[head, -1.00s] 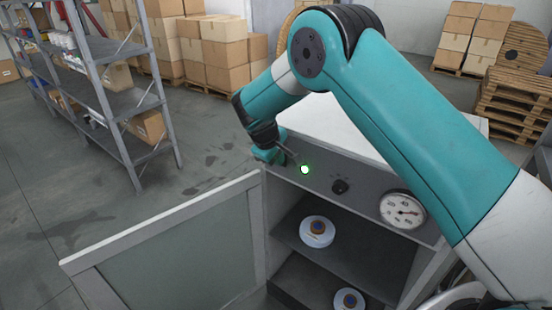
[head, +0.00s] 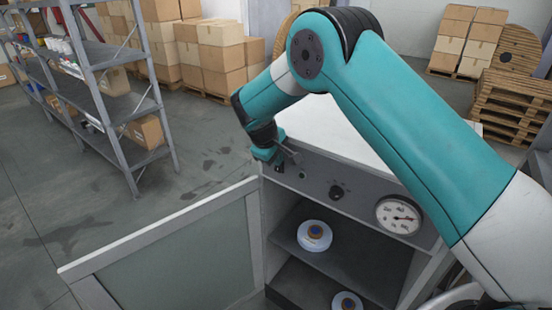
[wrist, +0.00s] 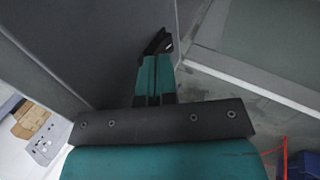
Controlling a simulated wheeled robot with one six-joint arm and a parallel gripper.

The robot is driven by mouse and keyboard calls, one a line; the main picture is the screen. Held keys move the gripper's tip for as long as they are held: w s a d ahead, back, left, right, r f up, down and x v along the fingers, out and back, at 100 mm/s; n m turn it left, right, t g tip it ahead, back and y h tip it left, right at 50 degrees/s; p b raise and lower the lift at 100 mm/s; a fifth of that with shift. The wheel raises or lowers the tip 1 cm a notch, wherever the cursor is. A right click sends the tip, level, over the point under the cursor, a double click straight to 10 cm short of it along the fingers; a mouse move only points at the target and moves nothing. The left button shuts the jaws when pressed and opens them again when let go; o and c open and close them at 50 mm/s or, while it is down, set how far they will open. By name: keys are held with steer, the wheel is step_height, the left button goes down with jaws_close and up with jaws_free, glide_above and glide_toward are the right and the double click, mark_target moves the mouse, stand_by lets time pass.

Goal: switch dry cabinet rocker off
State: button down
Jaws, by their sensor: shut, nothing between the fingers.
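The dry cabinet (head: 345,125) has a grey front panel with a small round lamp (head: 303,175), now dark. My gripper (head: 291,155) is at the panel's left end, left of the lamp. In the wrist view my gripper (wrist: 156,75) has its two teal fingers shut together, with nothing between them. A black wedge-shaped part with a pale mark (wrist: 160,43) shows at the fingertips and looks like the rocker. I cannot tell whether the fingers touch it. In the head view my gripper covers the rocker's place.
A black knob (head: 337,192) and a round dial gauge (head: 399,216) are on the panel. The cabinet door (head: 165,245) stands open to the left. Spools (head: 314,236) sit on the inside shelves. A metal shelf rack (head: 115,105) stands farther left, with clear floor between.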

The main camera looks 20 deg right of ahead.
steer(key=b+v, duration=0.2)
steer(key=v, duration=0.9)
steer(key=shift+s+a+r, duration=0.25)
steer(key=shift+a, duration=0.1)
